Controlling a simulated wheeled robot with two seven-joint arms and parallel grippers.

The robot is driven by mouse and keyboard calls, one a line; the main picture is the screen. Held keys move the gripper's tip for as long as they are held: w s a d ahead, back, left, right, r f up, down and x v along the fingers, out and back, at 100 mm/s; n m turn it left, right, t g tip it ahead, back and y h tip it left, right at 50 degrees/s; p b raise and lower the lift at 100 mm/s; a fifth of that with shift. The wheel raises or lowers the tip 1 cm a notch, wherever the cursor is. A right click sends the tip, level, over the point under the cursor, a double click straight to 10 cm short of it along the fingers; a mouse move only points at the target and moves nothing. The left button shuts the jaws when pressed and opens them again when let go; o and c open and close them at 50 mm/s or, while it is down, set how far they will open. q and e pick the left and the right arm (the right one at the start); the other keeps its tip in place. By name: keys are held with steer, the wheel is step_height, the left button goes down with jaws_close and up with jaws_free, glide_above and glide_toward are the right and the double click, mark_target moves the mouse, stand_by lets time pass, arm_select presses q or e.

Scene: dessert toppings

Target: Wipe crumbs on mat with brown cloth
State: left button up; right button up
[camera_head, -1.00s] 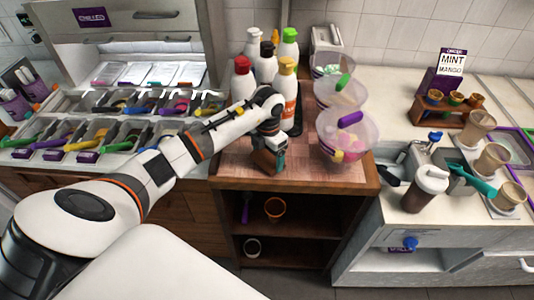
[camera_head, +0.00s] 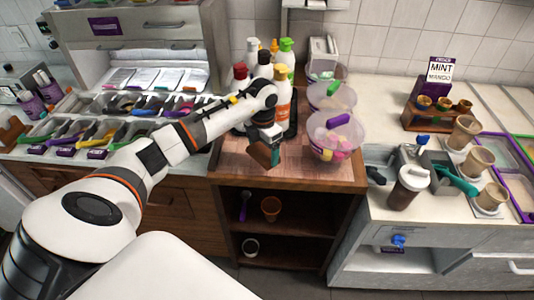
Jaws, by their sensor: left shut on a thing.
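My left gripper (camera_head: 266,149) is over the left front part of the wooden counter in the middle. It points down and is shut on a small brown thing, which looks like the brown cloth (camera_head: 258,154); a teal patch shows beside it. The cloth is small in view, and I cannot tell whether it touches the surface. The pinkish patterned mat (camera_head: 300,168) covers the counter top around it. Crumbs are too small to make out. My right gripper is not in view.
Several sauce bottles (camera_head: 284,98) stand on a dark tray behind the gripper. Topping bins (camera_head: 125,125) are at left; a shaker cup (camera_head: 408,186) and brown cups (camera_head: 466,132) are at right. The mat's front strip is clear.

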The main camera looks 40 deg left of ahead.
arm_select(q)
steer(key=shift+r+p, duration=0.3)
steer(key=shift+r, duration=0.85)
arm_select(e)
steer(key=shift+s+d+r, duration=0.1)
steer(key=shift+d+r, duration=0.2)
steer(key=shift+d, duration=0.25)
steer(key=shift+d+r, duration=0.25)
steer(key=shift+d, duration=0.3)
